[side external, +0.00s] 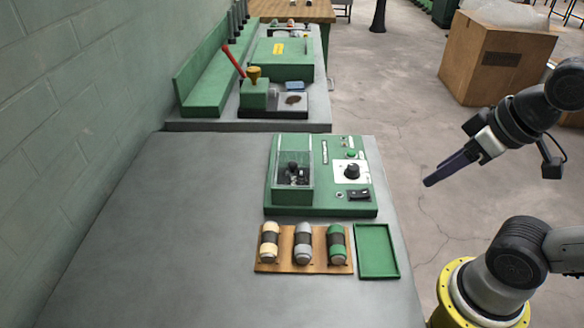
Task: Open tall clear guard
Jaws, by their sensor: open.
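The clear guard (308,170) is a see-through box-shaped cover on the left part of a green machine (330,205). It appears closed over a dark mechanism (292,174). Its exact edges and hinge are hard to make out. My gripper (430,182) is at the right, off the table's right edge, pointing left and down toward the machine. It is open, empty and well apart from the guard. The gap between its fingers is hard to see from this side.
The machine's panel has a black knob (351,171) and a black switch (359,194). In front stand a wooden rack (262,267) with three bobbins and an empty green tray (377,250). The grey table (170,230) is clear at left. A second machine (282,60) stands behind.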

